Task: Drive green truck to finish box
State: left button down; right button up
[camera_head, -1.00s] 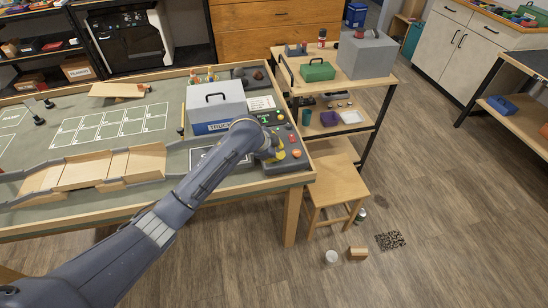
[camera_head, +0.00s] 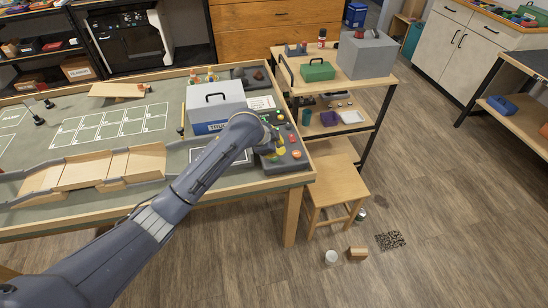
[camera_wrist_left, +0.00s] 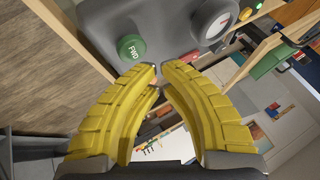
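My left gripper (camera_head: 280,152) is over the control panel (camera_head: 291,164) at the table's right end. In the left wrist view its yellow fingers (camera_wrist_left: 160,70) have their tips almost together, with nothing held between them. A green button marked FWD (camera_wrist_left: 131,47) is beside the fingertips, apart from them in the picture; I cannot tell the depth. I cannot make out a green truck. A grey lidded box (camera_head: 216,98) with a blue label, partly readable as TRUCK, stands left of the panel. No finish box is clearly identifiable. My right gripper is out of view.
A wooden ramp bridge (camera_head: 95,170) lies along the table's near side. White grid lines (camera_head: 110,125) mark the mat. A small plank ramp (camera_head: 118,90) is at the back. A cart (camera_head: 345,82) with a green toolbox (camera_head: 318,70) stands right of the table.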

pick_arm(q)
jog(key=shift+r, duration=2.35)
jog(key=shift+f, duration=0.1)
